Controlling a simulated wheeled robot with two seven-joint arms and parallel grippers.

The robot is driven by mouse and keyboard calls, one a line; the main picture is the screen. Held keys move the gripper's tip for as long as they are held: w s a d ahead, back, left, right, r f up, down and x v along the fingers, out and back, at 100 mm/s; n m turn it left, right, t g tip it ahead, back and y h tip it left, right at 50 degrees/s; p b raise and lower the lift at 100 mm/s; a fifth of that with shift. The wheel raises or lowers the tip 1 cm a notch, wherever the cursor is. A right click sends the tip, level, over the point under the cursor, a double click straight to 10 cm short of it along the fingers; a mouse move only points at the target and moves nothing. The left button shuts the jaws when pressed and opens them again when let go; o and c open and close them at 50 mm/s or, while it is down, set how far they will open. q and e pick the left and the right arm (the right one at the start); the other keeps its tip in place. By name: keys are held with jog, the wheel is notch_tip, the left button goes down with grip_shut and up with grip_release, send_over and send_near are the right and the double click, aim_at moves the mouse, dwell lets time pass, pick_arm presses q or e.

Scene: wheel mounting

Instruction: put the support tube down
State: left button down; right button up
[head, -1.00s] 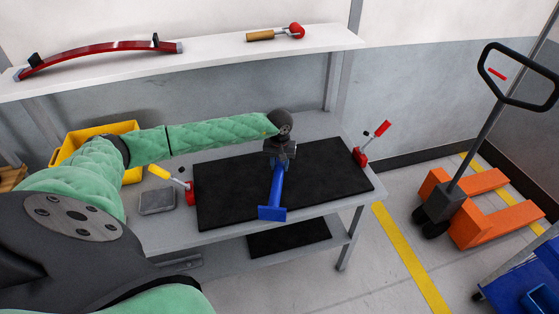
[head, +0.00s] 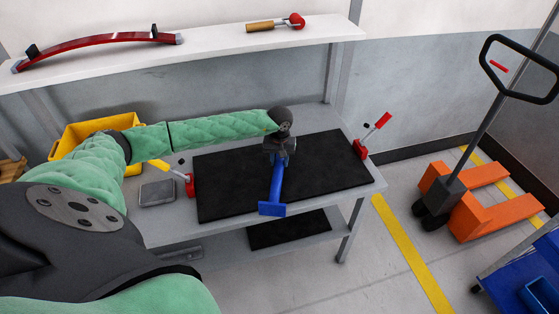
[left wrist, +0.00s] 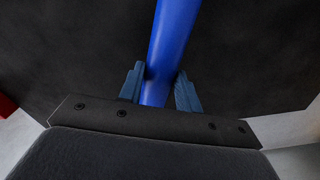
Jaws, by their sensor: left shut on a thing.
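The blue support tube (head: 275,186) extends from under my left gripper toward the front of the bench, ending in a flat blue foot (head: 272,209). My left gripper (head: 279,156) is shut on the tube above the black mat (head: 325,175). In the left wrist view the tube (left wrist: 172,45) runs between the two fingers (left wrist: 159,88), with the mat behind it. The tube's far end is hidden by my gripper. I cannot tell whether the tube touches the mat. My right gripper is not in view.
Red clamps stand at the mat's left (head: 189,184) and right (head: 361,149) edges. A grey box (head: 157,193) and a yellow bin (head: 68,139) are to the left. A shelf (head: 215,57) runs above the bench. The mat's right and left parts are clear.

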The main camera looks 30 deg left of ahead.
aim_at(280, 161)
pick_arm(q)
jog(key=shift+f+b, duration=0.25)
jog(key=shift+b, duration=0.1)
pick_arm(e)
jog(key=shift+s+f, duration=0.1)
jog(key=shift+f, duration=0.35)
pick_arm(q)
jog(key=c, duration=1)
grip_release()
jog(key=shift+o, duration=0.5)
jog(key=shift+f, duration=0.15)
jog(key=shift+r, duration=0.2)
notch_tip(280, 161, up, 6)
jog(key=b, duration=0.3)
jog(key=shift+f, duration=0.15)
jog(key=shift+r, duration=1)
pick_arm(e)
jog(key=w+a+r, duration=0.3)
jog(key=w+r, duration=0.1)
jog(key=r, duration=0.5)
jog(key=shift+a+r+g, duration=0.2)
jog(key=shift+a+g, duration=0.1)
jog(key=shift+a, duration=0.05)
